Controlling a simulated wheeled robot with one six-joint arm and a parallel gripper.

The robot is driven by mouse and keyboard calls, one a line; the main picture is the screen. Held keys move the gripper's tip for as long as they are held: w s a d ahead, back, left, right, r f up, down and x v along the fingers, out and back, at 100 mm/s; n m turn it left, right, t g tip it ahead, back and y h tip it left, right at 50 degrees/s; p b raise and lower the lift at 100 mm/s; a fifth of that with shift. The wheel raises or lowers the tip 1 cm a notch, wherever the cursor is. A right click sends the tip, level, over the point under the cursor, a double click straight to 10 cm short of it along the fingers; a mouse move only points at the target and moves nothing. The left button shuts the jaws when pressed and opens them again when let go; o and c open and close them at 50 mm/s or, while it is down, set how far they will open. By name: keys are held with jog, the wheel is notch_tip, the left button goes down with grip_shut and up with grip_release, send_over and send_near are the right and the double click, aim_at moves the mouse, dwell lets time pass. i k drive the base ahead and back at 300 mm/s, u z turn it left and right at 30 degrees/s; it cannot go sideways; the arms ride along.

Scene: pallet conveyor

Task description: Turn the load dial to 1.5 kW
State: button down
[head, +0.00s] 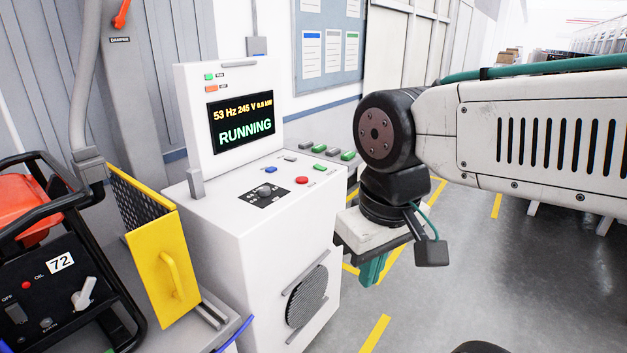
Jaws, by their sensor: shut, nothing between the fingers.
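The load dial (265,190) is a small grey knob on a black plate on the sloped top of a white console (222,228). Its scale marks are too small to read. The console's screen (241,121) shows "53 Hz 245 V", a kW figure whose digits are hard to read, and "RUNNING" in green. My gripper (373,270), with teal fingers pointing down, is shut and empty. It hangs to the right of the console, apart from the dial and lower in the picture.
A blue button (267,169) and a red button (301,180) sit near the dial. A yellow guard panel (165,265) stands open left of the console, beside a black-framed machine marked 72 (60,262). The grey floor (480,260) to the right is mostly clear.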

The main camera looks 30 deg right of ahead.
aim_at(264, 191)
jog(key=z, duration=0.2)
jog(key=k, duration=0.6)
jog(key=u, duration=0.4)
jog(key=i, duration=1.55)
jog(key=z, duration=0.65)
